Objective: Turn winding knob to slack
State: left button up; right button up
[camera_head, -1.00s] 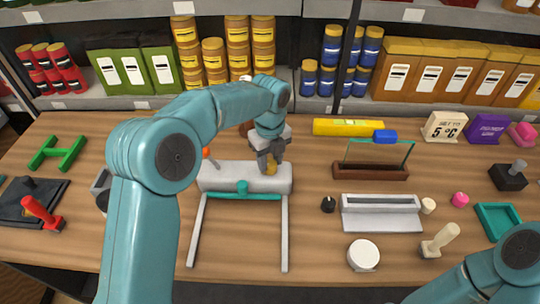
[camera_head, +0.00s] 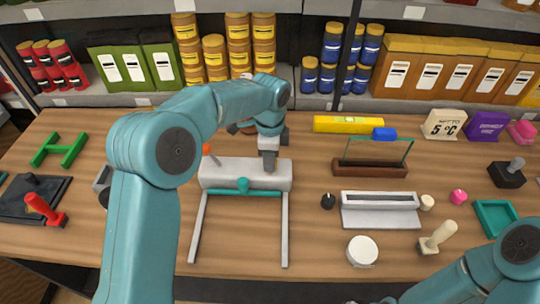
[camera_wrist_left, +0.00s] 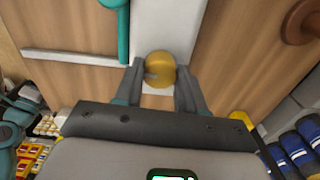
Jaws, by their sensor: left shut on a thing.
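A round gold knob (camera_wrist_left: 160,68) sits on the white block-shaped device (camera_head: 225,172), near its right end. A teal bar (camera_head: 243,187) runs along the device's front, and two thin grey legs reach toward the front edge of the table. My left gripper (camera_head: 270,165) points down at the device. In the left wrist view, its two fingers (camera_wrist_left: 157,80) stand on either side of the knob and are shut on it. In the head view the gripper hides the knob. My right arm shows at the bottom right; its gripper is out of view.
An orange-tipped lever (camera_head: 207,149) stands at the device's back left. A brown-based glass panel (camera_head: 370,170) and a grey slotted tray (camera_head: 381,221) stand to the right. A round white puck (camera_head: 362,251) lies nearer. Shelves with tins line the back.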

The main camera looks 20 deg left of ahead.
pick_arm(q)
jog(key=n, duration=0.4)
jog(key=shift+r+n, duration=0.1)
jog(key=shift+n, duration=0.2)
jog(key=n, duration=0.5)
jog(key=shift+b, duration=0.35)
jog(key=n, duration=0.5)
jog(key=n+b, duration=0.1)
jog(key=n, duration=0.3)
jog(key=shift+n, duration=0.3)
jog(key=n, duration=0.4)
jog(key=shift+d, duration=0.1)
jog(key=n+b, duration=0.1)
jog(key=n, duration=0.4)
jog(key=shift+w, duration=0.1)
jog(key=n, duration=0.4)
jog(key=shift+n+b, duration=0.35)
jog(key=shift+n, duration=1.65)
